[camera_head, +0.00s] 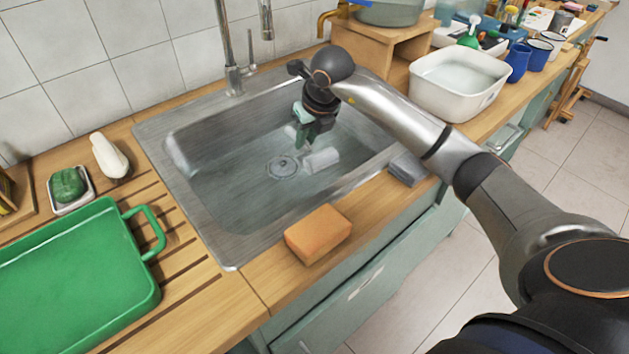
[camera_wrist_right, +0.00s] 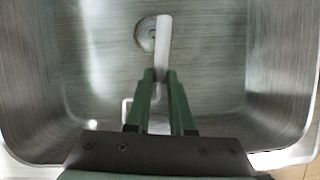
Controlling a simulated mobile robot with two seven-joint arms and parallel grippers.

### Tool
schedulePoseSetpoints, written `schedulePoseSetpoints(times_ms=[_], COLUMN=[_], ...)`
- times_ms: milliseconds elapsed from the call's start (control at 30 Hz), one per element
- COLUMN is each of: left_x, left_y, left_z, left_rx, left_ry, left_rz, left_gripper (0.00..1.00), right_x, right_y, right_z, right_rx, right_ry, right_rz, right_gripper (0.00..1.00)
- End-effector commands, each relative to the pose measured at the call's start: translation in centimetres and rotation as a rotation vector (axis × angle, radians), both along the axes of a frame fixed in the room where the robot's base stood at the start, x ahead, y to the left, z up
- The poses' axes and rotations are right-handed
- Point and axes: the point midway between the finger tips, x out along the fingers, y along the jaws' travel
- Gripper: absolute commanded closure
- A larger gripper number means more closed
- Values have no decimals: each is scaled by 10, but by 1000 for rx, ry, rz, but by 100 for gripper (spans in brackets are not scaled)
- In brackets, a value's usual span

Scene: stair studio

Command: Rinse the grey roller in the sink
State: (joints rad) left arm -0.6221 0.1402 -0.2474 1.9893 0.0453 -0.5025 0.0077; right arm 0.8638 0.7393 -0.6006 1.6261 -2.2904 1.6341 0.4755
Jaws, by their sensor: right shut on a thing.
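The grey roller (camera_head: 321,160) is inside the steel sink (camera_head: 230,205), low in the basin, just right of the drain (camera_head: 283,168). My right gripper (camera_head: 303,138) reaches down into the sink and is shut on the roller's handle. In the right wrist view the pale roller (camera_wrist_right: 162,45) extends from beyond the green fingers (camera_wrist_right: 160,85), overlapping the drain. The fingers hide part of the handle. Whether the roller touches the basin floor I cannot tell. The tap (camera_head: 229,45) stands behind the sink. My left gripper is not in view.
An orange sponge (camera_head: 318,234) lies on the front counter edge, with a grey cloth (camera_head: 407,169) right of it. A green tray (camera_head: 75,275) and a soap dish (camera_head: 70,190) are at left. A white basin (camera_head: 458,85) and wooden stand (camera_head: 385,42) are at right.

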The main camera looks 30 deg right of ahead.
Motion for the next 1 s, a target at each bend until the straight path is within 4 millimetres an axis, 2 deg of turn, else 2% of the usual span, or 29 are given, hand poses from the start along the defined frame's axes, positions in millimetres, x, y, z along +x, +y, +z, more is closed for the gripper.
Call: schedulePoseSetpoints(times_ms=[33, 300, 633, 1000], left_x=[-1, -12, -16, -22], left_y=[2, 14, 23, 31], left_z=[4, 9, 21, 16], left_rx=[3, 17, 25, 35], left_ry=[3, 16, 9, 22], left_rz=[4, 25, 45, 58], left_gripper=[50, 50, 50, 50], right_x=[0, 0, 0, 0], right_y=[0, 0, 0, 0], right_z=[8, 30, 55, 60], right_rx=[0, -1, -1, 0], right_ry=[-1, 0, -1, 0], right_rz=[0, 1, 1, 1], right_gripper=[100, 100, 100, 100])
